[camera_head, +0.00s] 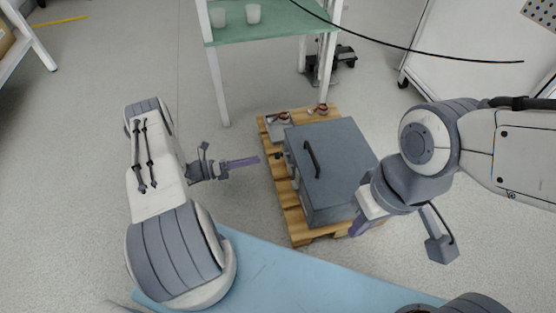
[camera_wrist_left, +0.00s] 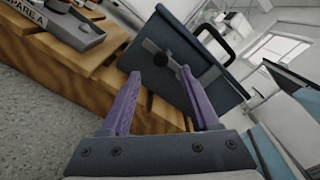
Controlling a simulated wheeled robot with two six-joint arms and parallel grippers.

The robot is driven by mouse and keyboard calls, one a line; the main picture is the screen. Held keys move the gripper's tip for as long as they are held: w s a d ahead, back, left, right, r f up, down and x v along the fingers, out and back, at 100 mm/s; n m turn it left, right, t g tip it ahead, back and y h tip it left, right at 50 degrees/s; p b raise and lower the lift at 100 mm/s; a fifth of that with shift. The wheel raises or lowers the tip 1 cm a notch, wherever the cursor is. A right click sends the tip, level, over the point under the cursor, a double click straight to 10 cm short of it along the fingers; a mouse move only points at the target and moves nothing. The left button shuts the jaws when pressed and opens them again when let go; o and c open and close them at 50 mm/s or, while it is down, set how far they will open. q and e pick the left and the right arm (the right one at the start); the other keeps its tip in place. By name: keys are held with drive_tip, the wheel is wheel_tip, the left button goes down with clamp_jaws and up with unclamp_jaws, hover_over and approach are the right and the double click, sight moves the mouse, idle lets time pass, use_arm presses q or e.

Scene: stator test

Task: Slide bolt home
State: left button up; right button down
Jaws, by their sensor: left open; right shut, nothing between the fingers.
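A grey box (camera_head: 334,160) with a black handle on its lid stands on a wooden pallet. Its side face (camera_wrist_left: 190,75) fills the upper middle of the left wrist view. A bolt with a black knob (camera_wrist_left: 164,57) sits on that face; the knob also shows at the box's left side in the head view (camera_head: 278,155). My left gripper (camera_head: 252,161) is open and empty, left of the box, pointing at that side, apart from the knob. Its purple fingers (camera_wrist_left: 160,74) frame the knob in the wrist view. My right gripper (camera_head: 360,227) is shut and empty by the box's right front corner, partly hidden by its wrist.
The pallet (camera_head: 298,228) lies on a grey floor. A small tray (camera_wrist_left: 82,36) with parts stands on its far end, near the box. A green-topped table (camera_head: 285,30) with two white cups stands behind. A blue surface (camera_head: 290,275) lies in front. Floor left of the pallet is clear.

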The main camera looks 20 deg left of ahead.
sight(278, 155)
use_arm(q)
drive_tip(key=b+x, duration=0.3)
drive_tip(key=x, duration=0.5)
drive_tip(key=shift+w+d+f, duration=0.1)
drive_tip(key=shift+d, duration=0.1)
drive_tip(key=shift+w+d, duration=0.2)
drive_tip(key=shift+d, duration=0.05)
clamp_jaws()
idle(0.9)
